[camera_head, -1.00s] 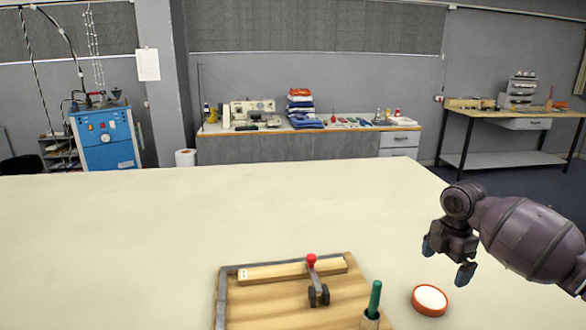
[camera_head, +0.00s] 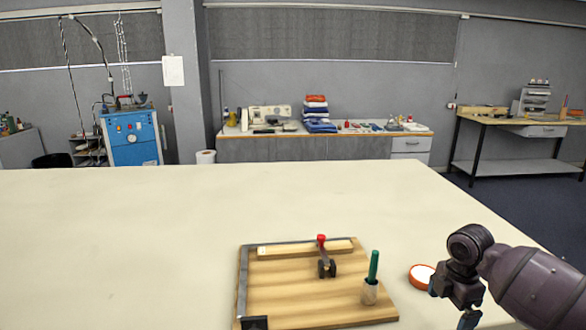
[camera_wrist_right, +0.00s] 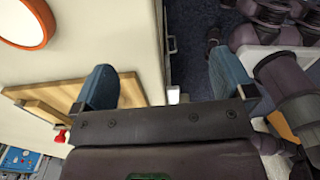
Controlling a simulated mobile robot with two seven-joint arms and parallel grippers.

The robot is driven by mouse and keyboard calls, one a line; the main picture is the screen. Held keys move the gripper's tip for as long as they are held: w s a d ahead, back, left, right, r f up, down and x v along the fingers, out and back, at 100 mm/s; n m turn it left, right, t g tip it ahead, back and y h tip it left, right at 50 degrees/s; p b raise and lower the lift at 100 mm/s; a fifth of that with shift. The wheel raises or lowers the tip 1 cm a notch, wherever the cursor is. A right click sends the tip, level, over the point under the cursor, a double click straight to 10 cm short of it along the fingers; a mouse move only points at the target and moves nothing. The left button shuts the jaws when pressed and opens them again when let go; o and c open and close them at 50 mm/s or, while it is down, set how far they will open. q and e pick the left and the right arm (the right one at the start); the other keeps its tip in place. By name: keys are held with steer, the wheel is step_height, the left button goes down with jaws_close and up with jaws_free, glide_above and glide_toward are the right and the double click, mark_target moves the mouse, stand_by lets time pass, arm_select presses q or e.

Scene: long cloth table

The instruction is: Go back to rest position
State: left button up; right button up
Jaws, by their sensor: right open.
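My right gripper (camera_head: 452,306) hangs above the right edge of the cloth table (camera_head: 120,235) in the head view. Its blue fingertips are spread apart and nothing is between them; the right wrist view (camera_wrist_right: 168,88) shows the same. My left gripper is not in any view. A wooden board (camera_head: 290,295) with dark edging lies on the table, left of my right gripper. It carries a pale wooden strip (camera_head: 290,250), a red-knobbed clamp lever (camera_head: 326,262) and a green-handled tool (camera_head: 373,266) standing in a holder. A round white disc with an orange rim (camera_head: 420,275) lies beside my right gripper, partly hidden by it.
The left and middle of the table are clear. The table's right edge (camera_head: 475,208) runs close to my right arm. A side bench (camera_head: 300,148) with a sewing machine and folded cloths stands by the far wall. A blue machine (camera_head: 131,137) is at the back left.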

steer(key=s+a+f+m+t+y, duration=0.1)
steer(key=s+a+f+m, duration=0.4)
steer(key=s, duration=0.4)
steer(key=s+a+f+m+t+y, duration=0.1)
steer(key=s+a+f+m, duration=0.1)
steer(key=s+a+f, duration=0.6)
steer(key=s+d+r+m+t+h, duration=0.1)
steer(key=s+d+r+m, duration=0.15)
steer(key=s+m, duration=0.5)
steer(key=s+d+r+m+h, duration=0.2)
steer(key=s+d+m, duration=0.25)
steer(key=s, duration=0.55)
steer(key=w+f+t, duration=0.7)
steer(key=f+t, duration=0.1)
steer(key=f, duration=0.2)
steer(key=shift+w+a+f+y, duration=0.25)
steer(key=shift+w+a+y, duration=0.1)
steer(key=shift+a+y, duration=0.1)
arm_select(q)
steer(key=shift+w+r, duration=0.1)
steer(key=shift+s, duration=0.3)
